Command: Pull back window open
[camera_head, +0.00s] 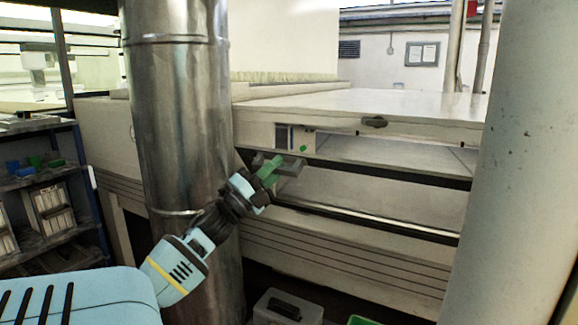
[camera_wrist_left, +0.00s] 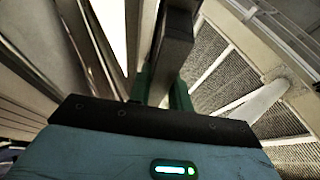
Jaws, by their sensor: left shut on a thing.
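The curing tunnel is a long cream machine with a flat top cover (camera_head: 400,103). A wide opening (camera_head: 395,152) shows in its side under the cover. I cannot tell exactly which panel is the back window. My left gripper (camera_head: 268,170) is at the left end of this opening, with its green fingers shut on a grey handle (camera_head: 291,167). In the left wrist view the handle is a dark grey bar (camera_wrist_left: 173,48) between the green fingers (camera_wrist_left: 164,88). The fingers partly hide it. My right gripper is out of view.
A thick steel duct (camera_head: 180,110) stands close behind my left arm. A pale post (camera_head: 520,170) stands at the right. Dark shelves (camera_head: 45,195) with bins are at the left. A grey case (camera_head: 287,308) and a green bin (camera_head: 362,320) are low in front.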

